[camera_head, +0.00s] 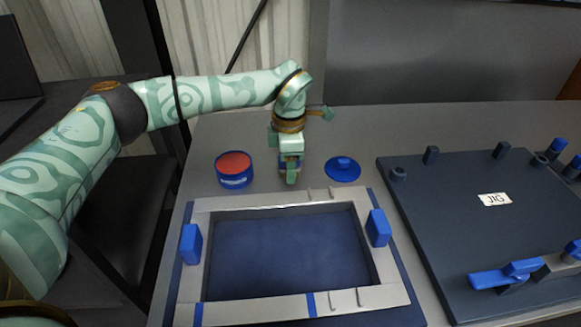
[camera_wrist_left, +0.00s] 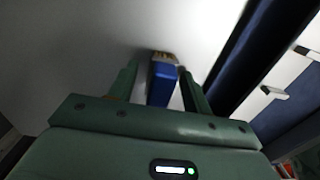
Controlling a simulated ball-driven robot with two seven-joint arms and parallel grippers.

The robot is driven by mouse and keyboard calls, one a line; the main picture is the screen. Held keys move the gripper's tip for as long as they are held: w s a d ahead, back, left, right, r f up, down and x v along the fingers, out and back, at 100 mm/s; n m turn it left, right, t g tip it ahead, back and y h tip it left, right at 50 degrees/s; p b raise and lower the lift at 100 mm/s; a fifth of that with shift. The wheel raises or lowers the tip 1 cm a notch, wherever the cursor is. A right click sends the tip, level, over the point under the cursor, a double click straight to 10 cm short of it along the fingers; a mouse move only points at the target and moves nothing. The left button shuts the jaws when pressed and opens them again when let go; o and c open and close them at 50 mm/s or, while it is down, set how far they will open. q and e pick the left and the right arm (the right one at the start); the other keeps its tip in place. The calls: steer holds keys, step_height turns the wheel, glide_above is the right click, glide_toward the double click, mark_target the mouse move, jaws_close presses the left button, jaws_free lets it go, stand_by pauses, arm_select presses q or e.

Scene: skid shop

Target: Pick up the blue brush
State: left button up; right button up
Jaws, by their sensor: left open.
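The blue brush (camera_wrist_left: 163,82) shows in the left wrist view, a blue block with a tan end, between the two fingers of my left gripper (camera_wrist_left: 158,72). The fingers stand apart on either side of it; a narrow gap shows on the left, and the right finger is very close. In the head view my left gripper (camera_head: 290,172) points down at the table just behind the grey frame. It hides most of the brush there. My right gripper is not in view.
A blue tin (camera_head: 233,181) with red contents stands left of my gripper, and a blue lid (camera_head: 343,173) lies to its right. The grey frame (camera_head: 290,306) with blue blocks is in front. A dark jig board (camera_head: 440,200) with clamps fills the right.

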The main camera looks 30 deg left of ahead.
arm_select(q)
steer(key=c, duration=1)
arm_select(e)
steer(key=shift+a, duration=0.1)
arm_select(q)
steer(key=shift+r, duration=0.1)
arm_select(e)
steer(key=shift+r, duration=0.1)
arm_select(q)
steer(key=shift+r, duration=0.25)
steer(key=r+p, duration=0.2)
steer(key=r, duration=0.1)
steer(key=r+p, duration=0.1)
steer(key=shift+s+d+r, duration=0.2)
steer(key=shift+s+d, duration=0.05)
steer(key=shift+d, duration=0.05)
steer(key=s+d+r+p, duration=0.5)
steer(key=s+d+r, duration=0.3)
steer(key=s+d, duration=0.1)
steer(key=shift+s+p, duration=0.3)
steer(key=shift+p, duration=0.1)
steer(key=o, duration=0.4)
steer(key=shift+d, duration=0.1)
steer(key=c, duration=0.3)
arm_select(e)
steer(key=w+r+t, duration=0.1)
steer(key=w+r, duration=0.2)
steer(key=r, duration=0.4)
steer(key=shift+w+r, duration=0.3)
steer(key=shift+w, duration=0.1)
